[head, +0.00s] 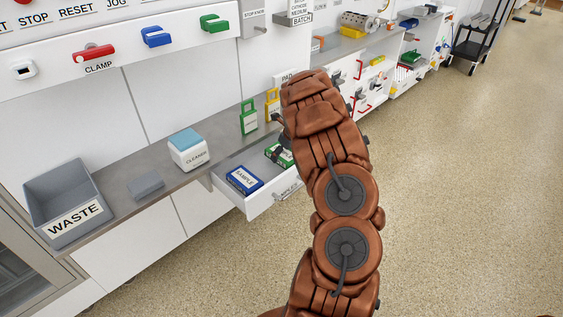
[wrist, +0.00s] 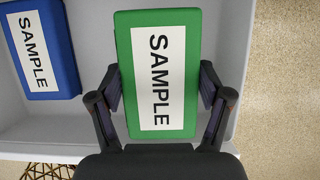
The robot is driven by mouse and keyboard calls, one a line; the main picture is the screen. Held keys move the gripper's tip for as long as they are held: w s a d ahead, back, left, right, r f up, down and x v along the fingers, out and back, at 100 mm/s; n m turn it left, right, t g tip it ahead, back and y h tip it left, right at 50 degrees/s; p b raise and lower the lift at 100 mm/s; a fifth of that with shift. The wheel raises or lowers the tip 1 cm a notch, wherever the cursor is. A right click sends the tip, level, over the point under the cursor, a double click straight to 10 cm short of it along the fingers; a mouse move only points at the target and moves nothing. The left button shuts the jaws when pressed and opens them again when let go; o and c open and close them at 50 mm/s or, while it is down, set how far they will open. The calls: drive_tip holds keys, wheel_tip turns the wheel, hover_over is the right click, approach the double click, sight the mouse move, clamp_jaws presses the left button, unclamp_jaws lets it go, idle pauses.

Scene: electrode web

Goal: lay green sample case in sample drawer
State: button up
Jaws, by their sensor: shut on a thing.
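The green sample case (wrist: 159,75) has a white SAMPLE label and fills the middle of the wrist view. My gripper (wrist: 160,92) is shut on its two long sides. In the head view the green case (head: 279,154) shows inside the open sample drawer (head: 262,203), partly hidden by my arm. My gripper in the head view is mostly hidden behind my arm. The wrist view shows the pale drawer floor (wrist: 92,109) around the case; I cannot tell whether the case touches it.
A blue sample case (head: 244,179) lies in the drawer, left of the green one.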

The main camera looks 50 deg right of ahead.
drive_tip(key=shift+f, duration=2)
drive_tip(key=o, duration=1.2)
drive_tip(key=shift+c, duration=0.2)
